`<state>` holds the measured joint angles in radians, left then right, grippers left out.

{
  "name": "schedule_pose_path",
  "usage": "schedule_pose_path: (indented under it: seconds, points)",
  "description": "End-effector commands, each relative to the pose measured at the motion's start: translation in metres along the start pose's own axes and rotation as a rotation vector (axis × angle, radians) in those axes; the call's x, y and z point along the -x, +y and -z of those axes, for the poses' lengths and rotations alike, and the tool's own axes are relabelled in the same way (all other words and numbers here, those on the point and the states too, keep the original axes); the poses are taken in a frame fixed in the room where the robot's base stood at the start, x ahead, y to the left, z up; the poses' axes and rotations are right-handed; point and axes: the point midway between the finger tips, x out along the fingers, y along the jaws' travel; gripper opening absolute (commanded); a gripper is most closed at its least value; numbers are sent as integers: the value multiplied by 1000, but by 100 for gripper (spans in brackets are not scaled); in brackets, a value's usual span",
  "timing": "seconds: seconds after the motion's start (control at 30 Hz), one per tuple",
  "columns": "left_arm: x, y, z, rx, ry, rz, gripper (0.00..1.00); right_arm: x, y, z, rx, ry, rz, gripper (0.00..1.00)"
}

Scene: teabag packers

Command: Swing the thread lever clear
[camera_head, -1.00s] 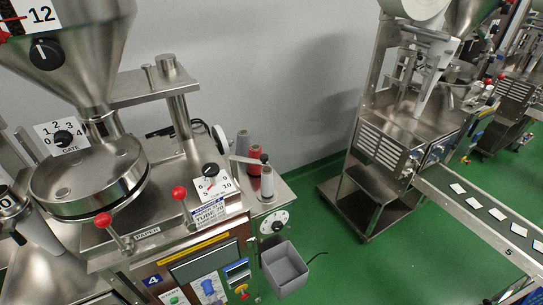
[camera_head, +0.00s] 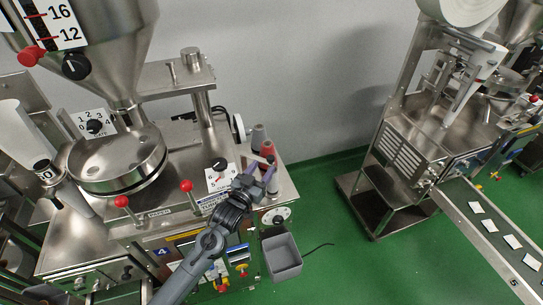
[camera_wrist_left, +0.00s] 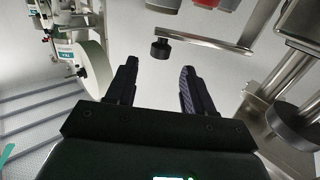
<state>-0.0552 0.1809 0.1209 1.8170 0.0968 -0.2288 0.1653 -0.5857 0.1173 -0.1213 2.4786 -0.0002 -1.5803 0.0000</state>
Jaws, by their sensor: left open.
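The thread lever is a flat metal bar (camera_wrist_left: 208,43) with a black knob (camera_wrist_left: 160,49) at its left end in the left wrist view. In the head view the bar (camera_head: 257,158) shows beside the thread spools, its knob hard to make out near my gripper. My left gripper (camera_head: 260,169) is open and empty, with its fingers pointing at the lever. In the left wrist view the left gripper (camera_wrist_left: 158,68) has the knob ahead of its tips, roughly centred between them. I see no contact. My right gripper is not in view.
A grey spool (camera_head: 258,137) and a red spool (camera_head: 267,148) stand close behind the lever.

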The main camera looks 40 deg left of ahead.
Motion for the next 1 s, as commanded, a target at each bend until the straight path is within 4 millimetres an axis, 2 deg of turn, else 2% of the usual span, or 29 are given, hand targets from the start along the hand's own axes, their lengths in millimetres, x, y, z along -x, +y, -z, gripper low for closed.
schedule_pose_path:
  seconds: [0.2, 0.4, 0.6, 0.87, 1.0]
  points:
    - [-37, 0, 2, -1, 1, 0, 53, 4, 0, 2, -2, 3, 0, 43]
    - [-58, 0, 1, 0, 0, 0, 53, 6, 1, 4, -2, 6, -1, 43]
    - [-67, 0, 0, -1, -1, 0, 53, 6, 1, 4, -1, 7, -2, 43]
    - [-67, 0, 0, -1, 0, 0, 53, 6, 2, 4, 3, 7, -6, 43]
    - [-67, 0, 0, -1, -1, 0, 33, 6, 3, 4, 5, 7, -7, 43]
